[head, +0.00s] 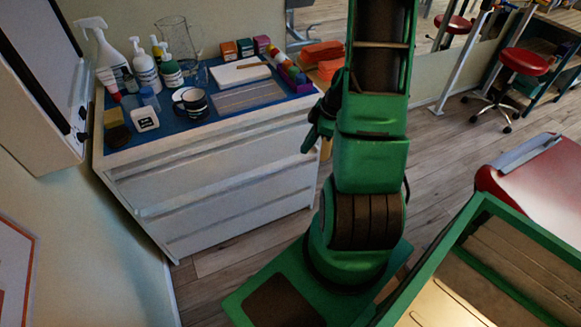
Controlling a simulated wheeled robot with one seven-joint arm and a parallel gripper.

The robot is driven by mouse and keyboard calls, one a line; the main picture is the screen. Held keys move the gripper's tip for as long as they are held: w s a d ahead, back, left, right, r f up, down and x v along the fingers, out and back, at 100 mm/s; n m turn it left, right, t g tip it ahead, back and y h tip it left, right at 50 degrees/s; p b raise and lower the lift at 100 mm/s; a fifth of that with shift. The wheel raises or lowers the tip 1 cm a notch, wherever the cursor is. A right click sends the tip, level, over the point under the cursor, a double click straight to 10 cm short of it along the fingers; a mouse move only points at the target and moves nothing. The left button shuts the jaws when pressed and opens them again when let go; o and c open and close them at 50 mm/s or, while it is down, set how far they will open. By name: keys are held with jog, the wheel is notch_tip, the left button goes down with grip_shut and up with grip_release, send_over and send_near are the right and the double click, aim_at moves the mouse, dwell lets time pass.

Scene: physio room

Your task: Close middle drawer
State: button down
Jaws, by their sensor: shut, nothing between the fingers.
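A white chest of drawers (133,158) stands against the wall at the left. Its middle drawer (228,189) has a plain pale front, and a lighter top edge shows along it. The front seems to stand out a little from the one above, but I cannot tell by how much. My gripper (309,143) is dark and partly hidden behind my green arm. It is shut and empty, in front of the right end of the chest in the picture. I cannot tell whether it touches a drawer front.
Spray bottles (106,58), a mug (191,104), a white box (240,73) and small coloured boxes crowd the blue chest top. A red padded bench (540,190) is at the right. A red stool (524,62) stands farther back. Wooden floor (222,262) lies open before the chest.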

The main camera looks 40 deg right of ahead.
jog(key=d+f+n+t, duration=0.4)
jog(key=f, duration=0.9)
send_near(292, 165)
jog(key=shift+w+a+f, duration=0.9)
jog(key=shift+a+f, duration=0.2)
jog(key=shift+f, duration=0.1)
jog(key=shift+w+a+f, duration=0.9)
jog(key=shift+a+f, duration=0.2)
jog(key=shift+f, duration=0.05)
